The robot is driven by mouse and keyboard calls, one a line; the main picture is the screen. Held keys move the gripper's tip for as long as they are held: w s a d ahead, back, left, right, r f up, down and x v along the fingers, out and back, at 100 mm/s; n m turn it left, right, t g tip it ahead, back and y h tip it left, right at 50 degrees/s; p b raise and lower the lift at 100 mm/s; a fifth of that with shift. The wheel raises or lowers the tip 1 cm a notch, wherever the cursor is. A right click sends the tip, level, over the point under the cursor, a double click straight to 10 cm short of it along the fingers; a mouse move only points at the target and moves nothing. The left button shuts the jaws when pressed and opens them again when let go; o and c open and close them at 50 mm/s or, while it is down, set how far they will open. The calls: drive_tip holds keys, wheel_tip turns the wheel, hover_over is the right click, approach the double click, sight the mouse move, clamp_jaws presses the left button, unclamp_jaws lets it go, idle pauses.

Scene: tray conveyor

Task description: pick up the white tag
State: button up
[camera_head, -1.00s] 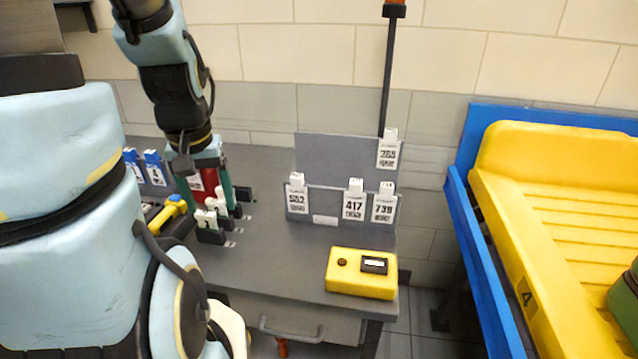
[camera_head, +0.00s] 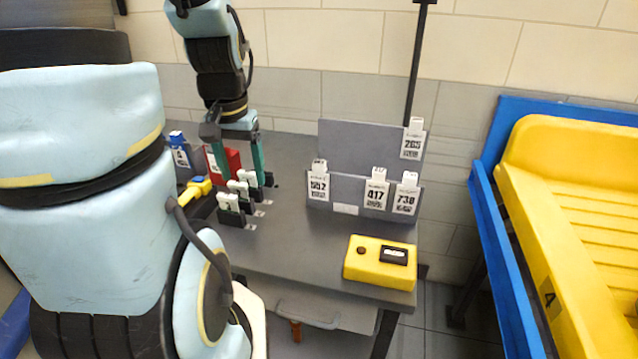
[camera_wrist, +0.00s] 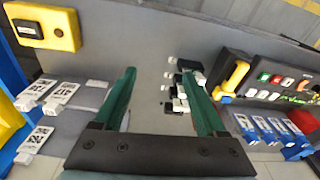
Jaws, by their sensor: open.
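Several white tags with black numbers hang on a grey rack (camera_head: 345,190): 552 (camera_head: 318,182), 417 (camera_head: 376,190) and 738 (camera_head: 405,196) in the lower row, 265 (camera_head: 413,140) higher up. I cannot tell which one is meant. In the wrist view, tags (camera_wrist: 62,95) show at the left, and a white piece is partly hidden behind the left finger. My gripper (camera_head: 236,160) is open and empty, its green fingers above the table to the left of the rack. It also shows in the wrist view (camera_wrist: 158,76), apart from the tags.
Small black-and-white clips (camera_head: 232,208) stand on the table below my gripper. A yellow box (camera_head: 380,264) sits at the front right; a blue-framed conveyor (camera_head: 490,210) stands beyond.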

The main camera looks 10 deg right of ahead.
drive_tip(key=w+d+m+b, duration=0.3)
drive_tip(key=w+d+m, duration=0.4)
drive_tip(key=w+m, duration=0.15)
drive_tip(key=m+b, duration=0.2)
drive_tip(key=m, duration=0.9)
approach(320, 161)
drive_tip(key=shift+w+a+f+g, duration=0.4)
drive_tip(key=shift+w+a, duration=0.05)
drive_tip(key=shift+a, duration=0.1)
wheel_tip(320, 161, down, 5)
drive_tip(key=shift+w+d+p, duration=0.15)
drive_tip(key=shift+p, duration=0.3)
drive_tip(key=shift+w+d+f+p, duration=0.15)
drive_tip(key=shift+f+p, duration=0.45)
drive_tip(key=shift+f, duration=0.8)
drive_tip(key=shift+d+f+p, duration=0.3)
drive_tip(key=shift+f+p, duration=0.3)
drive_tip(key=shift+f, duration=0.75)
clamp_jaws()
